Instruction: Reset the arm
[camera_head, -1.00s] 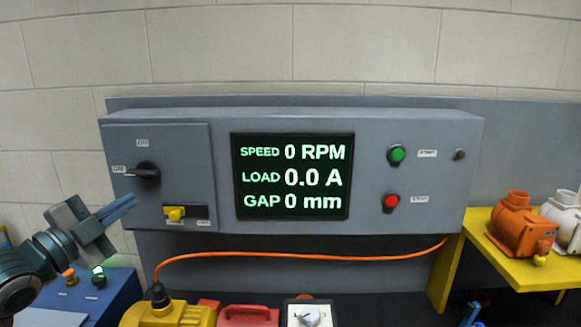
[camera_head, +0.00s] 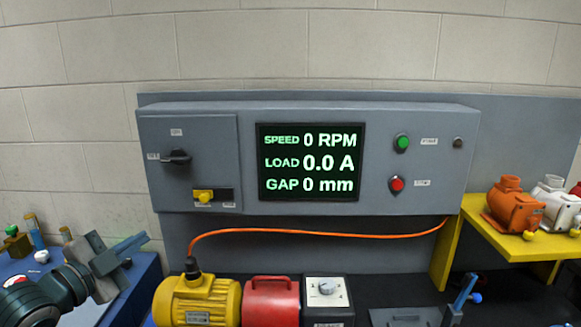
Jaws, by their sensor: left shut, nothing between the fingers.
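My left gripper (camera_head: 131,243) is at the lower left, with its blue fingers together and nothing between them. It points right, in front of the blue surface and apart from the control panel.
The grey control panel (camera_head: 380,115) has a screen (camera_head: 310,162) reading 0 RPM, 0.0 A, 0 mm. A yellow motor (camera_head: 197,300), red case (camera_head: 270,300) and dial box (camera_head: 327,300) stand below. Orange motor (camera_head: 513,208) and white motor (camera_head: 556,200) stand on a yellow shelf (camera_head: 480,225).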

